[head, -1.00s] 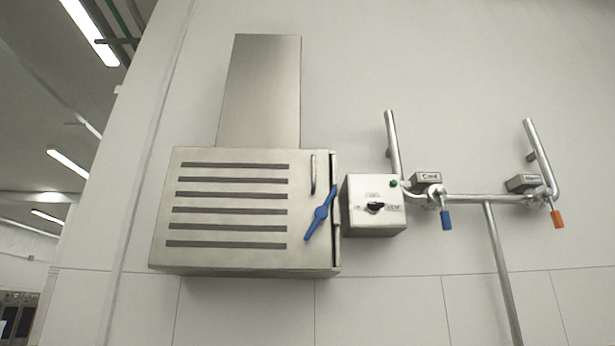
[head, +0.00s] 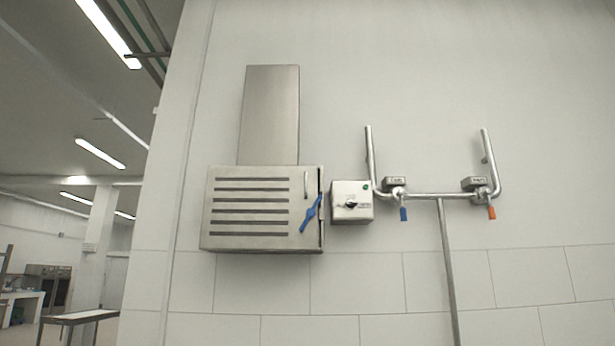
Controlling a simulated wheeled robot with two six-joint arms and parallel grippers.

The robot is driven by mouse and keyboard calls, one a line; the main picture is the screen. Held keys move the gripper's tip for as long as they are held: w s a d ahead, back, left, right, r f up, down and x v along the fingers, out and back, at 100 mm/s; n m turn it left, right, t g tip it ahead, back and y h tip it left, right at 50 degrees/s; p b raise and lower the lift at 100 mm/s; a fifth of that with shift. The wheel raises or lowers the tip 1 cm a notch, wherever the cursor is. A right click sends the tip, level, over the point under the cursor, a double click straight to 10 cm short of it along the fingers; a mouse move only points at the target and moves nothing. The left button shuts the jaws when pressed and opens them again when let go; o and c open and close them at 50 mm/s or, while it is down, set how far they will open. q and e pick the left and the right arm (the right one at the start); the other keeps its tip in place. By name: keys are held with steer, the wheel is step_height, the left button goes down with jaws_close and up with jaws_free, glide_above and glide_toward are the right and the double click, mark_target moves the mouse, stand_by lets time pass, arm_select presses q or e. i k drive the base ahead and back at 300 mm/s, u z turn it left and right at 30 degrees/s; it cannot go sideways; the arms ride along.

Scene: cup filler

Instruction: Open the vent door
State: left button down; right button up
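The vent is a steel box on the white wall, with a slatted front door (head: 224,222) that sits flush and looks closed. A blue latch lever (head: 311,213) lies at a slant on the door's right side, its upper end toward the right. A small steel handle (head: 306,186) stands upright above the lever. A tall steel duct (head: 269,115) rises from the top of the box. Neither of my grippers shows in the head view.
Steel pipes (head: 447,265) with blue and orange valve handles are further right. A steel table (head: 80,318) stands at the lower left. The wall below the vent is clear.

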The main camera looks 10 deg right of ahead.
mark_target(245, 206)
steer(key=u, duration=0.8)
steer(key=i, duration=1.05)
steer(key=u, duration=0.05)
